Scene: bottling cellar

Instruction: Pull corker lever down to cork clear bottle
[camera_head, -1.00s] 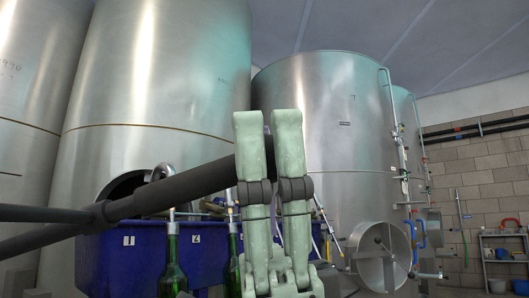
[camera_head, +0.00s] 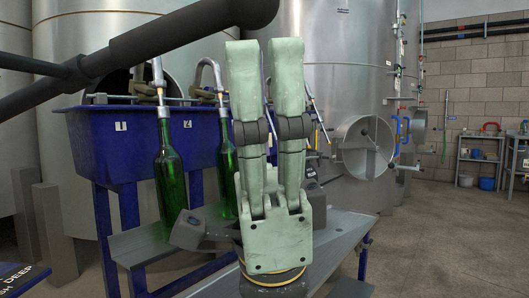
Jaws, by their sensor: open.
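My pale green gripper (camera_head: 265,48) stands in the centre with its two fingers pointing up, apart and with nothing seen held between them. A thick dark bar, which looks like the corker lever (camera_head: 180,35), slants from the left edge up to a rounded end at the top. That end is just above the left fingertip in the picture; I cannot tell whether they touch. The lever meets a second dark bar at a joint (camera_head: 80,70) on the left. No clear bottle shows, and the corker's body is not clearly seen.
A blue trough (camera_head: 95,150) with spouts stands behind, on a blue-legged bench. Two green bottles, the left one (camera_head: 170,175) and the right one (camera_head: 228,170), stand under the spouts. Steel tanks (camera_head: 335,60) fill the back. The floor (camera_head: 440,240) at right is clear.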

